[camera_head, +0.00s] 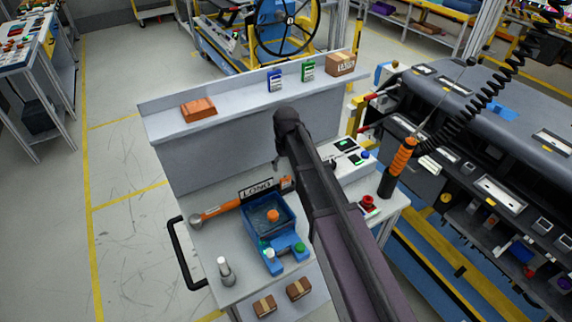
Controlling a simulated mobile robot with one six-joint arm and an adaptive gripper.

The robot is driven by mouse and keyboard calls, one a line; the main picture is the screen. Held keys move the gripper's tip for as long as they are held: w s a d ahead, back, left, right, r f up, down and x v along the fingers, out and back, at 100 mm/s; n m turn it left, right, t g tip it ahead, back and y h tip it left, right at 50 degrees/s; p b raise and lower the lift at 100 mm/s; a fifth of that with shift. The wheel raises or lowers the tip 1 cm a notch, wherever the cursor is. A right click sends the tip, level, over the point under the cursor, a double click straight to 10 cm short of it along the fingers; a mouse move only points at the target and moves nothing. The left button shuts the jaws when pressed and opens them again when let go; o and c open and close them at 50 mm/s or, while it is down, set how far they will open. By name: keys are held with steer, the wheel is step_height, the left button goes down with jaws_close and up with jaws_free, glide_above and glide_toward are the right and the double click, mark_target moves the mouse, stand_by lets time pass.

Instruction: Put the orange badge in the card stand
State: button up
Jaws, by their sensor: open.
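I cannot make out the orange badge for certain. A small orange piece (287,183) shows beside the lettered sign on the bench, partly behind my arm, too small to identify. A blue card (275,80) and a green card (308,71) stand upright on the raised shelf; I cannot tell whether either is in the card stand. My gripper (277,160) hangs at the far end of my dark arm, in front of the shelf panel and above the bench. It is open, and no held thing shows. My arm hides part of the bench.
An orange-brown block (198,109) and a cardboard box (341,64) sit on the shelf (235,99). On the bench are an orange-handled tool (220,208), a blue bin (251,215) and a grey bottle (226,271). A black-and-orange tool (398,168) hangs at right.

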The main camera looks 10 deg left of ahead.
mark_target(286, 178)
steer(key=shift+r+p, duration=2.15)
steer(key=shift+r, duration=0.35)
steer(key=s+d+m, duration=0.3)
steer(key=s+d, duration=0.5)
steer(key=d, duration=0.4)
steer(key=s+d+m, duration=0.4)
steer(key=s+d, duration=0.4)
steer(key=d, duration=0.5)
steer(key=shift+s, duration=0.3)
